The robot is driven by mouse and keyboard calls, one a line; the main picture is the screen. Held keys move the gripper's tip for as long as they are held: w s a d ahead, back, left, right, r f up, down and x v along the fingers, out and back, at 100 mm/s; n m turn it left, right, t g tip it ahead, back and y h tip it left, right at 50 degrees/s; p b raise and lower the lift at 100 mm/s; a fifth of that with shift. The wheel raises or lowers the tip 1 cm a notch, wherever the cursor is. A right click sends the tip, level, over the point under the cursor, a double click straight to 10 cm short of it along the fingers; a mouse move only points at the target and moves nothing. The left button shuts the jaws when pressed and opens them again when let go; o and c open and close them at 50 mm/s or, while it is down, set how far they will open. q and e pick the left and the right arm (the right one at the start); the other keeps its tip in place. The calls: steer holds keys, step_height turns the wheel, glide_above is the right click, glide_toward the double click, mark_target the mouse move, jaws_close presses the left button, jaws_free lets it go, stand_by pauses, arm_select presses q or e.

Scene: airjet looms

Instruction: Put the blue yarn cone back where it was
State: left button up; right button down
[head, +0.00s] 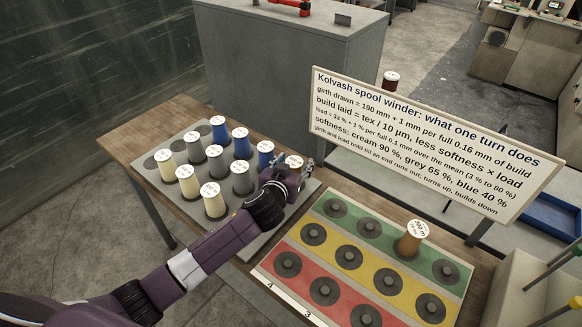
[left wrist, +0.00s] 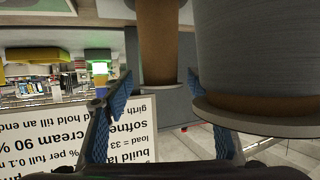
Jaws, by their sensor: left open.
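Three blue yarn cones stand upright in the back row of the grey board, at the left (head: 219,134), middle (head: 241,148) and right (head: 265,157). My left gripper (head: 298,172) is at the right end of that row, beside a brown, bare-looking cone with a white top (head: 294,161). In the left wrist view the open fingers (left wrist: 160,112) reach to either side of a brown cone (left wrist: 160,45), with gaps visible. A large grey-blue cone (left wrist: 250,50) fills the right of that view; I cannot tell which it is. My right gripper is not in view.
Cream (head: 189,186) and grey (head: 217,163) cones stand close by on the grey board (head: 272,222). A striped rack (head: 318,262) with dark round holders carries one brown cone (head: 410,242). A printed sign (head: 430,140) stands behind it.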

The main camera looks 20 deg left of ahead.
arm_select(q)
steer(key=b+v, duration=0.1)
steer(key=v, duration=1)
steer(key=shift+s+r, duration=0.15)
steer(key=shift+s, duration=0.25)
